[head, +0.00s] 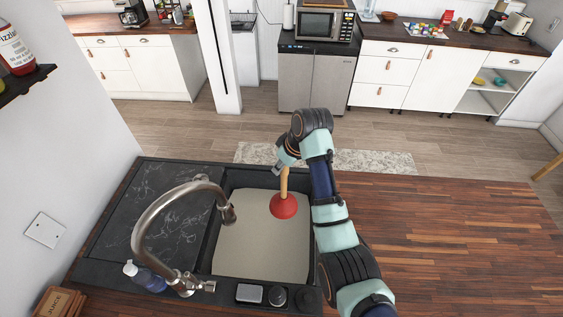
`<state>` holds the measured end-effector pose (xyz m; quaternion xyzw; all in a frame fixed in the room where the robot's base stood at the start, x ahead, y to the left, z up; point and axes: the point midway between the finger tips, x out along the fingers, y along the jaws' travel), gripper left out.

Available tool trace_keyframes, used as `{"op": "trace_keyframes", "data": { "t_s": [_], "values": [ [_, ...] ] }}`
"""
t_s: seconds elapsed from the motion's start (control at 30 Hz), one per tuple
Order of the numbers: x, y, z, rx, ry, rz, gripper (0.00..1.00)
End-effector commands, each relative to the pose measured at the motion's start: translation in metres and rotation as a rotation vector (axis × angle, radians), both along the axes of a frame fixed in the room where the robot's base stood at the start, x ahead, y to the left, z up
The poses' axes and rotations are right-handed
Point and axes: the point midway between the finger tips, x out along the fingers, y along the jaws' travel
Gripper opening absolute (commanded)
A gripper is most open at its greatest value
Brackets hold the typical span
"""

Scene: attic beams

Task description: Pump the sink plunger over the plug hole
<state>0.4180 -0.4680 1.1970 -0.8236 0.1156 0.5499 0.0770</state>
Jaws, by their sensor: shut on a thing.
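The sink plunger (283,206) has a red rubber cup and a pale wooden handle. My gripper (281,167) is shut on the upper part of the handle, and the arm reaches in from the lower right. The cup is down, over the far right part of the sink basin. The dark sink (214,255) holds a flat beige surface that looks like murky water. The plug hole does not show. I cannot tell whether the cup touches the surface or hangs just above it.
A tall curved metal tap (150,225) arches over the basin's left side. The wooden counter (450,230) to the right is clear. A dark drainboard (150,205) lies left.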

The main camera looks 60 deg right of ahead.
Motion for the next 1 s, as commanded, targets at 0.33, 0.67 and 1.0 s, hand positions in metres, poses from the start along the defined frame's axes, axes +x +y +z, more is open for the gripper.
{"op": "trace_keyframes", "data": {
  "t_s": [0.33, 0.67, 1.0],
  "values": [
    [0.000, 0.000, -0.067, 0.000, 0.000, -0.001, 0.00],
    [0.000, 0.000, -0.119, 0.001, 0.001, -0.001, 0.00],
    [0.000, 0.000, -0.171, 0.001, 0.002, -0.001, 0.00]
  ]
}}
